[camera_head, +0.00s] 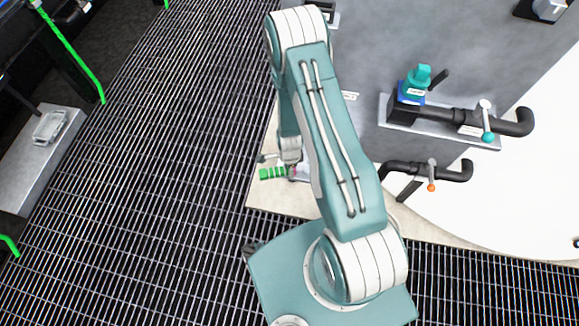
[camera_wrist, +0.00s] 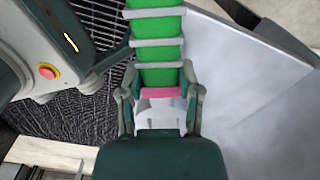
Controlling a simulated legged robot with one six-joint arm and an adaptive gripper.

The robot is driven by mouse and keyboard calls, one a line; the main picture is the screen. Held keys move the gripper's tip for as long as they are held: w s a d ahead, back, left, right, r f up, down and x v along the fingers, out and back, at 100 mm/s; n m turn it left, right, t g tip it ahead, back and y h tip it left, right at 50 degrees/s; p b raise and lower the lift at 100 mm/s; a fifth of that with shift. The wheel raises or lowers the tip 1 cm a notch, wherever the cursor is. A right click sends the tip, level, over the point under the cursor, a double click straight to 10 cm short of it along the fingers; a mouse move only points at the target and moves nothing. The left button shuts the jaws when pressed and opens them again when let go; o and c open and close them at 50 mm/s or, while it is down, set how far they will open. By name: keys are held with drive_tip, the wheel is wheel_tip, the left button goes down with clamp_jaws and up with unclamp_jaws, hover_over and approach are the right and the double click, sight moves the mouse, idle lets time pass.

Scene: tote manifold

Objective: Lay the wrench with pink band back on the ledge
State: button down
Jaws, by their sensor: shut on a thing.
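The wrench (camera_wrist: 157,50) has a green handle with grey rings and a pink band (camera_wrist: 160,93). My gripper (camera_wrist: 161,84) is shut on it at the pink band, with one finger on each side. In the head view the wrench (camera_head: 272,173) shows as a short green piece pointing left from my gripper (camera_head: 292,170), and a bit of pink shows at the fingers. The rest of the wrench is hidden by the gripper and arm. I cannot tell for sure which surface is the ledge; a grey block (camera_head: 50,157) at the left has a flat top.
A small metallic tray-like thing (camera_head: 49,127) lies on the grey block. Dark grating (camera_head: 170,150) covers the floor. At the right, black pipes (camera_head: 515,123) with a teal-topped valve (camera_head: 418,82) and an orange-tipped lever (camera_head: 431,175) stand out from a grey wall.

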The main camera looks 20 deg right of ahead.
drive_tip(key=shift+f, duration=0.15)
drive_tip(key=shift+c, duration=1)
unclamp_jaws()
wheel_tip(320, 180, up, 12)
drive_tip(key=shift+w, duration=0.1)
